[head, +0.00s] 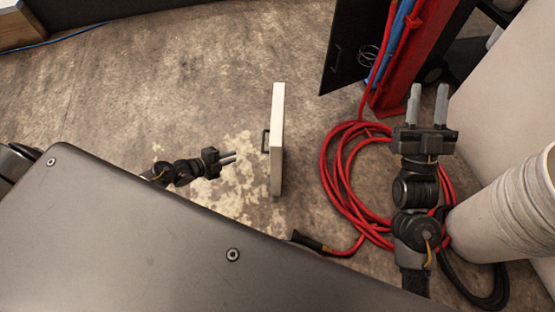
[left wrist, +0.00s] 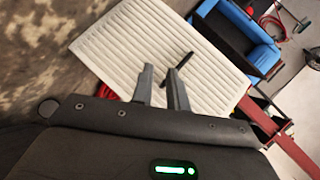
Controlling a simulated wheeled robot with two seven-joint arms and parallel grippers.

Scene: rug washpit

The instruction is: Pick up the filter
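The filter (head: 278,130) is a thin white panel seen nearly edge-on in the head view, standing upright on the floor. A small black handle (head: 265,140) sticks out from its left face. In the left wrist view the filter (left wrist: 125,38) shows a white pleated face, with the black handle (left wrist: 184,62) just beyond the fingertips. My left gripper (head: 234,157) is left of the filter, pointing at it, open and empty, with a gap before the handle. My right gripper (head: 428,88) is open and empty, well to the right of the filter.
A coiled red hose (head: 335,180) lies on the floor between the filter and my right arm. A red post (head: 398,65) and a dark panel (head: 345,45) stand behind. A pale roll (head: 510,215) is at the right. The stained floor (head: 170,80) left of the filter is clear.

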